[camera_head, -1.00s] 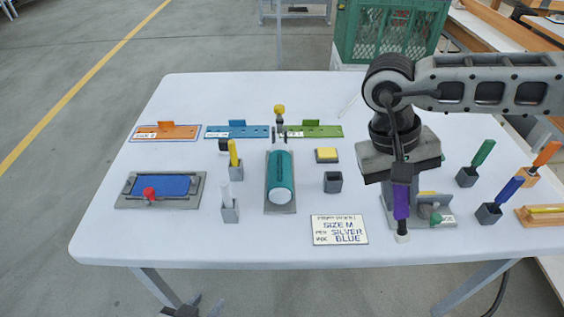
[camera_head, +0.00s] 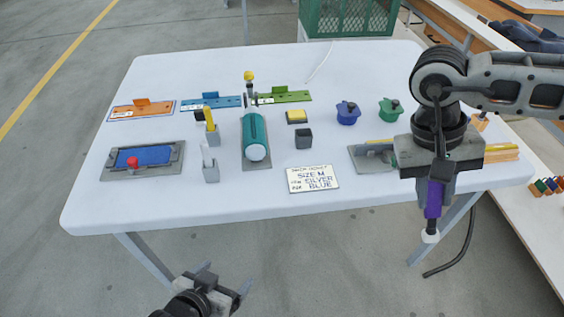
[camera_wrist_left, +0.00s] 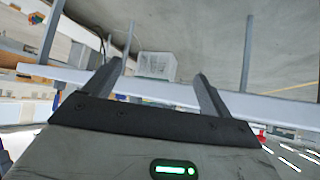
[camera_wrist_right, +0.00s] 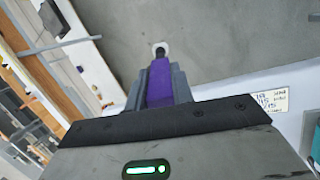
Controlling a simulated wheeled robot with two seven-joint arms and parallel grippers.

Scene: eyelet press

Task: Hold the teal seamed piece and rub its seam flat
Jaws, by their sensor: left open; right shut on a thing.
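The teal seamed piece (camera_head: 254,128) is a cylinder with a pale round end. It lies on a grey base plate (camera_head: 257,168) near the middle of the table, with a dark seam line along its top. My right gripper (camera_head: 436,186) is shut on a purple-handled tool (camera_head: 433,200) with a white rounded tip, pointing down, well to the right of the piece at the table's front edge. The tool also shows in the right wrist view (camera_wrist_right: 160,82). My left gripper (camera_head: 225,276) is open and empty, in front of the table's front edge; its spread fingers show in the left wrist view (camera_wrist_left: 152,85).
A grey holder with a white-topped tool (camera_head: 210,170) and a yellow-handled tool (camera_head: 209,116) stand left of the piece. A dark grey cup (camera_head: 304,139), a yellow pad (camera_head: 297,116) and a written card (camera_head: 313,179) lie to its right. A blue pad tray (camera_head: 145,157) is far left.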

